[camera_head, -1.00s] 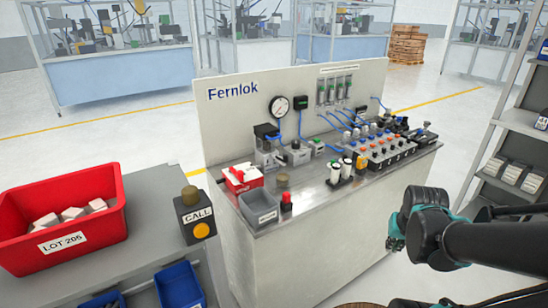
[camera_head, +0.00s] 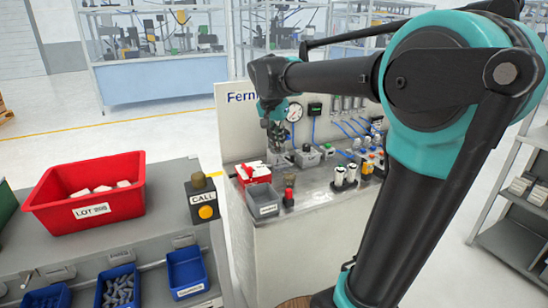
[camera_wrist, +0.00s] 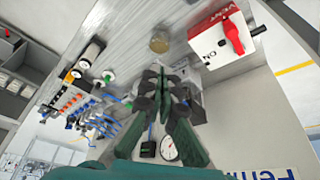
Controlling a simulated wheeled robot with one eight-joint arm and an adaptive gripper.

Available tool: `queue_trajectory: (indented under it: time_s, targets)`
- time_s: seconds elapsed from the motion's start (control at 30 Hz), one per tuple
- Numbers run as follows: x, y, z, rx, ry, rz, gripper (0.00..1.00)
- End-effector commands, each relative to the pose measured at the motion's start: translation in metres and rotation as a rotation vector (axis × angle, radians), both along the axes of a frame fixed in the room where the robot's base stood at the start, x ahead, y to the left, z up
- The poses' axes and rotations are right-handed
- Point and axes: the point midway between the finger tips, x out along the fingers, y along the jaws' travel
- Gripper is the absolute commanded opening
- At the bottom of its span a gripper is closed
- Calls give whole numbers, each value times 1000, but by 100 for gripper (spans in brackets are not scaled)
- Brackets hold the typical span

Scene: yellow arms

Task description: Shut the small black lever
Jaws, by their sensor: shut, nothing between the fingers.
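My gripper (camera_head: 277,143) reaches over the left part of the Fernlok bench, in front of the upright panel. In the wrist view its fingers (camera_wrist: 163,72) are together with nothing between them. Behind them a grey and black fitting (camera_wrist: 192,97) is partly covered, and I cannot tell whether it touches them. I cannot make out the small black lever for certain; the gripper hides part of this area. A white and red box (camera_wrist: 212,42) marked VENT and ON carries a red handle (camera_wrist: 233,36) with a short black bar beside it. The box also shows in the head view (camera_head: 257,169).
A gauge (camera_head: 294,112) is on the panel close to my gripper. A grey bin (camera_head: 263,200), a red-topped post (camera_head: 289,188) and white cylinders (camera_head: 339,176) stand on the bench. A call box (camera_head: 202,198) and a red crate (camera_head: 88,213) are to the left.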

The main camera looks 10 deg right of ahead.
Motion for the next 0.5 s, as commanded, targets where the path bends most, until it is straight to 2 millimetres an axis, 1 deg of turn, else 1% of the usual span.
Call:
queue_trajectory:
  time_s: [0.33,0.43,0.5]
  targets:
    - [1,-1,-2,0,0,0,0]
    - [3,-2,-9,0,0,-1,0]
    - [6,-4,-18,1,0,-2,0]
